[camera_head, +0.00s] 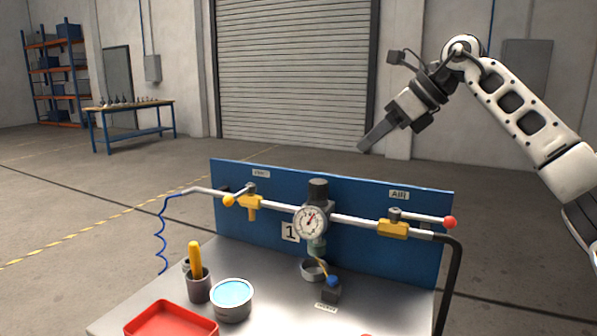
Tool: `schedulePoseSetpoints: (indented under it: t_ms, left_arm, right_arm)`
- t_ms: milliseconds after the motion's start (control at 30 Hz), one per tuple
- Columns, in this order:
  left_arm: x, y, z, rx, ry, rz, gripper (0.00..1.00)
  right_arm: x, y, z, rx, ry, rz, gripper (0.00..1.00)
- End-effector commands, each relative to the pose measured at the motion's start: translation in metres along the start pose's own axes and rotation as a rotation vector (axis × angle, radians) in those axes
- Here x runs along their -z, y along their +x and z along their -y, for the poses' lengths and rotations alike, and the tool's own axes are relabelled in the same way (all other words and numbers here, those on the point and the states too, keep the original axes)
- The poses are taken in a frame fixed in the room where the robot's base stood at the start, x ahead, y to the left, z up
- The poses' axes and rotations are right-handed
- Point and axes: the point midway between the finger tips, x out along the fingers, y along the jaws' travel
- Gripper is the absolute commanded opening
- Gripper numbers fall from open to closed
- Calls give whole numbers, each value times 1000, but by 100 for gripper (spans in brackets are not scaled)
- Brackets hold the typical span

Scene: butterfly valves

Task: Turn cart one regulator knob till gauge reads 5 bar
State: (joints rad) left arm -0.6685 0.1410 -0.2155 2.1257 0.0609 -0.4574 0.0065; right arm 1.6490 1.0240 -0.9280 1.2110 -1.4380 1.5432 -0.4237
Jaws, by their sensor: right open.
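The cart marked 1 has a steel top (265,285) and a blue back panel (270,190). The dark regulator knob (318,188) sits on top of the regulator at the panel's middle. The round white gauge (310,222) faces me below it; its needle seems to point up and right, but the reading is too small to tell. My right gripper (365,147) is raised above and to the right of the knob, apart from it, pointing down and left, with nothing visible in it. My left gripper is not in view.
Yellow valves (250,205) and (393,229) sit on the pipe left and right, the right lever ending in a red ball (449,222).

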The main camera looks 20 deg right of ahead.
Motion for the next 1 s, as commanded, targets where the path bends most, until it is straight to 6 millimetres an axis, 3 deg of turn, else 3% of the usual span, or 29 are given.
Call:
schedulePoseSetpoints:
  t_ms: [167, 700, 1000]
  left_arm:
    - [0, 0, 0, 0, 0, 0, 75]
    - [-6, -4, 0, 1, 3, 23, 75]
    - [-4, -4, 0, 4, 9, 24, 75]
  right_arm:
    - [0, 14, 0, -1, 0, -1, 46]
    - [-1, 125, -1, -2, 1, 0, 46]
    - [-1, 156, -1, -1, 0, 2, 46]
